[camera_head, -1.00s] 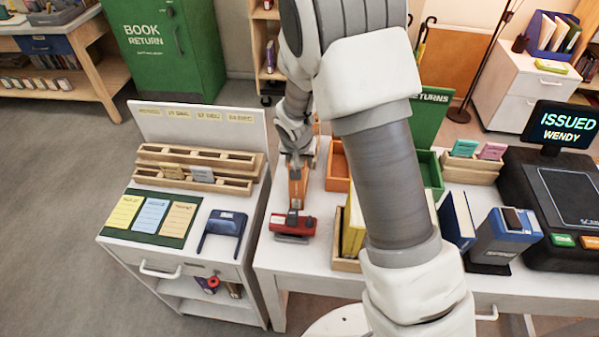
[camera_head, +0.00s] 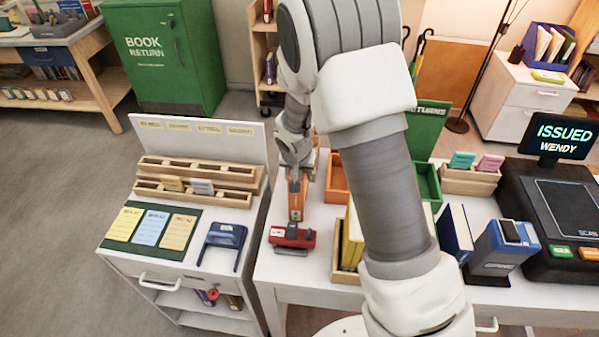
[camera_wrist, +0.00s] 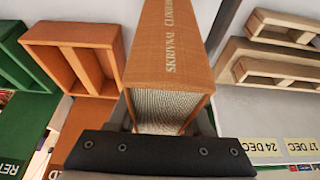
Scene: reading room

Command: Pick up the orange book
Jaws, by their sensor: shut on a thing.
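I cannot tell whether the book's lower end touches the desk.
An orange tray (camera_head: 337,178) and a green tray (camera_head: 428,186) stand to the right. A yellow book (camera_head: 353,240) is in a wooden holder.

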